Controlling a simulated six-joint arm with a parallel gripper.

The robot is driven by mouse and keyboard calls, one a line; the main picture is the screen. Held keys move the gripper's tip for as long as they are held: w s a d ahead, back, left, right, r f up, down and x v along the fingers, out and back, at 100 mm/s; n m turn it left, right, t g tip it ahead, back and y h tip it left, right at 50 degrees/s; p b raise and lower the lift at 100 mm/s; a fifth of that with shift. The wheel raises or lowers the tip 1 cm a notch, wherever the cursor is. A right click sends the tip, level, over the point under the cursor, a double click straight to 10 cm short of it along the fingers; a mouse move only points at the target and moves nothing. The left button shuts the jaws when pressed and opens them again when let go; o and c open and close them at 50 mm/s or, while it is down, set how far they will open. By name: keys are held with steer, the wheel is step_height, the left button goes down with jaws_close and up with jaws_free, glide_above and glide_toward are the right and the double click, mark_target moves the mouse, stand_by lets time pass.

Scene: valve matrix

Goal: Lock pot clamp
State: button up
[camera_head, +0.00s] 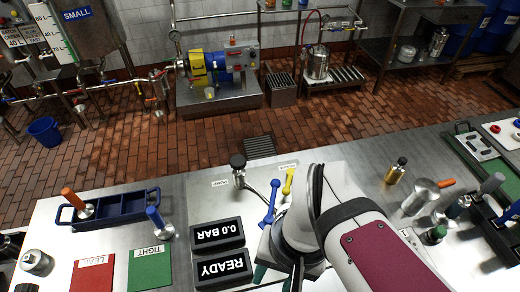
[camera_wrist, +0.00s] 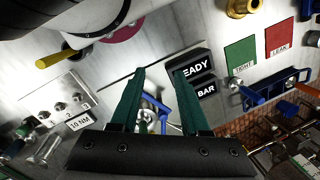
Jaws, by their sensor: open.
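No part is plainly marked as the pot clamp. A blue lever (camera_head: 270,203) stands on the steel worktop, partly behind my arm. Beside it is a yellow lever (camera_head: 288,181). In the wrist view a blue lever (camera_wrist: 164,120) with pale metal parts shows beyond and between my fingers; I cannot tell its distance. My gripper (camera_wrist: 160,76) has two green fingers, spread apart with nothing held between them. In the head view my arm covers most of the gripper and the area under it. A yellow-handled tool (camera_wrist: 57,57) shows at upper left in the wrist view.
Two black displays, "0.0 BAR" (camera_head: 217,234) and "READY" (camera_head: 223,268), stand left of my arm. A green "TIGHT" mat (camera_head: 150,270), a red "LEAK" mat (camera_head: 93,277) and a blue tray (camera_head: 108,212) lie further left. Metal fittings (camera_head: 421,196) crowd the right.

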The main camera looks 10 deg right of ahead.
steer(key=w+m, duration=0.1)
steer(key=w+d+m+y, duration=0.1)
steer(key=w, duration=0.1)
steer(key=w+m, duration=0.1)
steer(key=w, duration=0.1)
steer(key=shift+d+r+m+g+y, duration=0.25)
steer(key=shift+d+m+g+y, duration=0.05)
steer(key=shift+m, duration=0.1)
steer(key=c, duration=0.4)
steer(key=w+d+m+y, duration=0.1)
steer(key=w+d+m, duration=0.1)
steer(key=w+d+f+m+y, duration=0.1)
steer(key=w+d+m, duration=0.1)
steer(key=w, duration=0.1)
steer(key=w+d+m+y, duration=0.1)
steer(key=w+d, duration=0.1)
steer(key=shift+w+d+f+m+t, duration=0.25)
steer(key=shift+d+f+m+t, duration=0.05)
steer(key=shift+f+m+t, duration=0.1)
jaws_close()
steer(key=w+d+f+m+t+y, duration=0.1)
steer(key=w+d+f+m+t, duration=0.1)
steer(key=d, duration=0.4)
steer(key=w+d+f+m+t+y, duration=0.1)
steer(key=w+d+f+m+t, duration=0.1)
steer(key=d+f+m, duration=0.2)
steer(key=d+m, duration=0.1)
steer(key=d, duration=0.2)
steer(key=shift+y, duration=0.4)
